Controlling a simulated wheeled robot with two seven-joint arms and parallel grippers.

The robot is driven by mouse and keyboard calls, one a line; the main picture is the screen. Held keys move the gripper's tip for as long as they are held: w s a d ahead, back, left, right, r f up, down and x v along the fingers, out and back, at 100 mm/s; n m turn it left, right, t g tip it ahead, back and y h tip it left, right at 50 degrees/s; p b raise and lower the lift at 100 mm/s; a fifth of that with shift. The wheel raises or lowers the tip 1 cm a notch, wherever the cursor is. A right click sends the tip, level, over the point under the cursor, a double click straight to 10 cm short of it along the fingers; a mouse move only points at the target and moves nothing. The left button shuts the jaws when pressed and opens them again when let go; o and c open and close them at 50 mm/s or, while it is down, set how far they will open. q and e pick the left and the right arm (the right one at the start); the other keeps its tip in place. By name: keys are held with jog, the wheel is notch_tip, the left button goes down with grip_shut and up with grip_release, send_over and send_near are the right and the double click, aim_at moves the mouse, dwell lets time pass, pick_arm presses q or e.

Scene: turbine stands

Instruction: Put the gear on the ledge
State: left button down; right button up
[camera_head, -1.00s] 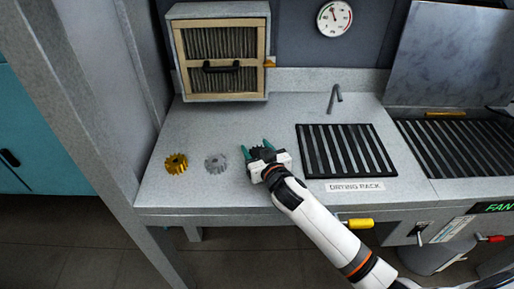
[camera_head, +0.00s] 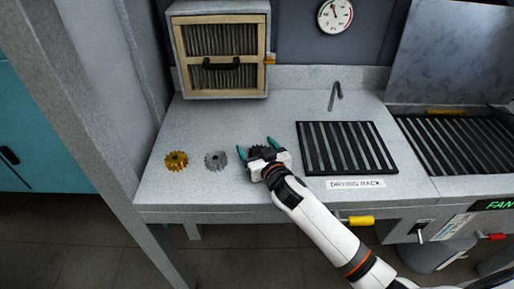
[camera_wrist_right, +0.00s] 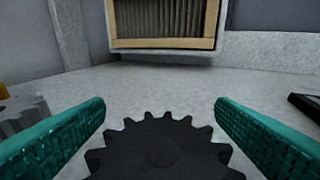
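A black gear (camera_head: 262,152) lies on the grey counter, and it also shows in the right wrist view (camera_wrist_right: 160,150). My right gripper (camera_head: 255,148) is open around the black gear, with a green finger on each side; in the right wrist view a gap shows between the gear's teeth and the fingers (camera_wrist_right: 160,120). A grey gear (camera_head: 216,160) and a gold gear (camera_head: 176,162) lie on the counter to the left. It is unclear which surface is the ledge; the counter (camera_head: 220,125) has a raised back edge. My left gripper is not in view.
A black slatted drying rack (camera_head: 345,148) lies right of the gripper. A filter box (camera_head: 220,50) with a wooden frame stands at the back left. A hooked metal rod (camera_head: 334,97) stands behind the rack. The counter between the gears and the box is clear.

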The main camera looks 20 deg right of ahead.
jog(key=shift+o, duration=0.8)
jog(key=shift+f, duration=0.15)
jog(key=shift+s+d+r+p, duration=0.15)
jog(key=shift+s+p, duration=0.2)
jog(key=shift+s, duration=0.25)
jog(key=shift+s+r+p, duration=0.15)
jog(key=shift+s+p, duration=0.15)
jog(key=shift+s, duration=0.3)
jog(key=shift+s+d+r+p, duration=0.15)
jog(key=shift+s+p, duration=0.25)
jog(key=shift+s, duration=0.7)
jog(key=shift+s+d+r+p, duration=0.15)
jog(key=shift+s+p, duration=0.2)
jog(key=shift+s, duration=0.8)
